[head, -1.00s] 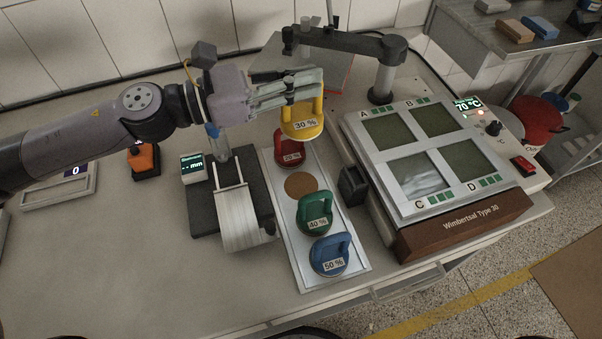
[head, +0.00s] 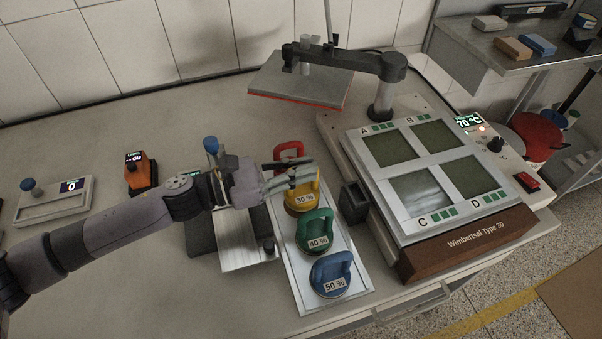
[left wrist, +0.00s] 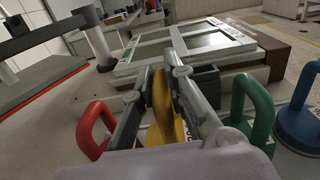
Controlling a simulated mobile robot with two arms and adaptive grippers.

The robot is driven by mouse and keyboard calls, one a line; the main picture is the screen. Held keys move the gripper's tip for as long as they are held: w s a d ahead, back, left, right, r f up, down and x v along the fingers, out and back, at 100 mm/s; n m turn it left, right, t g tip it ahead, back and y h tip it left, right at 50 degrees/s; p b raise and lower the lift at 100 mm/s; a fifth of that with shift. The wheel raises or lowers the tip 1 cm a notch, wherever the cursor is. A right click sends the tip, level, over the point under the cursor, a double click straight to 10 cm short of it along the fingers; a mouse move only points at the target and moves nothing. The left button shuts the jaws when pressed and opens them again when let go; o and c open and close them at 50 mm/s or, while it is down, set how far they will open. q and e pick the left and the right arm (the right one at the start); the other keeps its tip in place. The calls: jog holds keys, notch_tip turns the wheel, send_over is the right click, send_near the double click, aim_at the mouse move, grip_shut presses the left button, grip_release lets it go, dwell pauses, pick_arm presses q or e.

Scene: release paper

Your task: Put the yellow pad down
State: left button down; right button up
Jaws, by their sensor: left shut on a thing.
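The yellow pad (head: 306,199), labelled 30 %, is upright over its place on the pale tray (head: 296,271), between the red pad (head: 287,152) and the green pad (head: 316,232). Whether its base touches the tray cannot be told. My left gripper (head: 294,178) is shut on the yellow pad's handle. In the left wrist view the yellow handle (left wrist: 162,108) is between my two fingers (left wrist: 165,80), with the red handle (left wrist: 93,128) to the left and the green handle (left wrist: 255,105) to the right. My right gripper is not in view.
The blue pad (head: 330,275) stands at the tray's near end. A black holder (head: 353,202) and the hot plate unit (head: 425,165) stand to the right. A metal block device (head: 248,250) lies partly under my arm. An overhead arm (head: 345,62) is behind.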

aim_at(306, 196)
pick_arm(q)
jog(key=shift+f, duration=0.95)
jog(key=shift+f, duration=0.2)
jog(key=c, duration=1.6)
grip_release()
